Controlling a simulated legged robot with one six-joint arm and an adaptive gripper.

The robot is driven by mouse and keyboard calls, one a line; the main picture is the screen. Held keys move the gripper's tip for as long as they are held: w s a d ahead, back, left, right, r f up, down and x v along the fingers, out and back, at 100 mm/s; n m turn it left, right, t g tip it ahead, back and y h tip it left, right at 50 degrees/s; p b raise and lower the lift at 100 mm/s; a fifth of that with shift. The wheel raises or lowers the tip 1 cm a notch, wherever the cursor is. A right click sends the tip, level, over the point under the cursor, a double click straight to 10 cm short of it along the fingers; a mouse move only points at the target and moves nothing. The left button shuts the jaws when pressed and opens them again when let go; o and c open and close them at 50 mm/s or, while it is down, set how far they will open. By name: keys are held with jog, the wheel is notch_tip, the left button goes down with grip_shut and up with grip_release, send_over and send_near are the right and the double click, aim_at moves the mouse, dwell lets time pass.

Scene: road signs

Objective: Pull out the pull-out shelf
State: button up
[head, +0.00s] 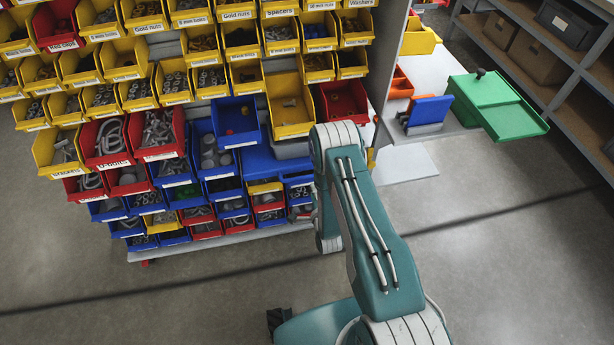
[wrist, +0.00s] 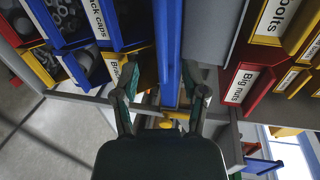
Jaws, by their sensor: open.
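My gripper (wrist: 165,86) is open in the wrist view, with a finger on each side of a long blue edge (wrist: 168,45). That edge seems to be the front of the pull-out shelf; whether the fingers touch it I cannot tell. In the head view a flat blue surface (head: 262,161) among the bins looks like the same shelf, partly covered by my arm. My gripper is mostly hidden there behind my arm, low at the right part of the rack.
Labelled yellow, red (head: 108,142) and blue bins crowd the rack around the shelf. A yellow knob-like part (wrist: 170,123) shows near my gripper. A green box (head: 500,105) stands on a grey side ledge at right. The floor in front is clear.

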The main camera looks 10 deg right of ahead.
aim_at(308, 178)
jog(key=x, duration=0.8)
jog(key=shift+w+a, duration=0.15)
jog(key=shift+w, duration=0.1)
grip_shut()
